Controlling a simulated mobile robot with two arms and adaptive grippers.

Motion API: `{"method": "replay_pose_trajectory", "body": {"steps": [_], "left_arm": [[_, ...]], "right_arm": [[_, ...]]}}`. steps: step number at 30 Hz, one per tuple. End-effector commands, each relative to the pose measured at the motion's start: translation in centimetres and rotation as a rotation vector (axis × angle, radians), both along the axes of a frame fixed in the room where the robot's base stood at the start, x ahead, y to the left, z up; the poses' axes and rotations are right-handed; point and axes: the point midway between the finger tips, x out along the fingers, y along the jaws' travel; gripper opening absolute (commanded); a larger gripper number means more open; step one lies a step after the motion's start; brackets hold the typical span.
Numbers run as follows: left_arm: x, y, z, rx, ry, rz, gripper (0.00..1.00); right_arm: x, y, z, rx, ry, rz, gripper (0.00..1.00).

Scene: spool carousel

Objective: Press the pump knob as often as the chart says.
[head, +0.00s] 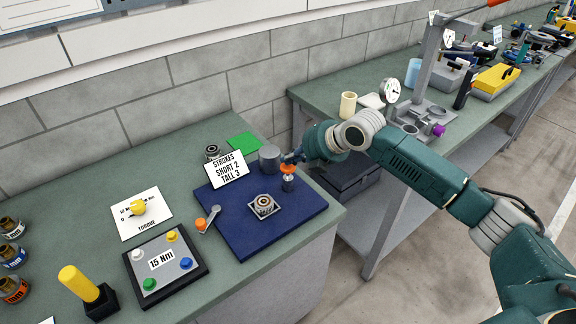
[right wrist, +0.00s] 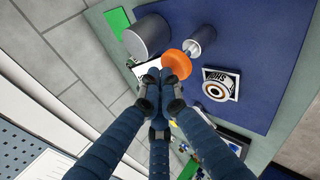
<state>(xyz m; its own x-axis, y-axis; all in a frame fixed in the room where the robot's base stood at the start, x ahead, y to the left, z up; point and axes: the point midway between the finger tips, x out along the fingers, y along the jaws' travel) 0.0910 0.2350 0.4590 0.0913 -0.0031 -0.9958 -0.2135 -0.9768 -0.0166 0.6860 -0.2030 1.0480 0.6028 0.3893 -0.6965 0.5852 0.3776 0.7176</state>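The pump (head: 288,183) is a small dark grey cylinder on the blue mat, topped by an orange knob (head: 288,169). In the right wrist view, the knob (right wrist: 177,63) sits on a thin rod out of the pump body (right wrist: 203,36). The chart (head: 226,170) is a white card reading "STROKES SHORT 2 TALL 3". My right gripper (head: 291,157) is right above the knob; its fingertips (right wrist: 163,74) are together with nothing between them. They overlap the knob's edge in the wrist view; I cannot tell if they touch it. My left gripper is out of view.
A wider grey cylinder (head: 269,158) stands close beside the pump. A 15 Nm button panel (head: 168,290) lies left. A gap separates the second bench.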

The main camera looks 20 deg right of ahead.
Motion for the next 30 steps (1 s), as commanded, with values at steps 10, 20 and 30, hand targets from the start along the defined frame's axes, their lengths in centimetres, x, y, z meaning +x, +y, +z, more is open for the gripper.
{"method": "replay_pose_trajectory", "body": {"steps": [10, 20, 30], "left_arm": [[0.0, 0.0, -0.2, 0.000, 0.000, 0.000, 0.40], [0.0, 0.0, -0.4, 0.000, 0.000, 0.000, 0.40], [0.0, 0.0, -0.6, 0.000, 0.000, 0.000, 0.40]], "right_arm": [[0.0, 0.0, -0.5, -0.001, 0.002, 0.000, 0.00], [-0.1, 0.0, -1.0, -0.001, 0.003, 0.001, 0.00], [-0.1, 0.0, -1.5, -0.002, 0.005, 0.000, 0.00]]}}
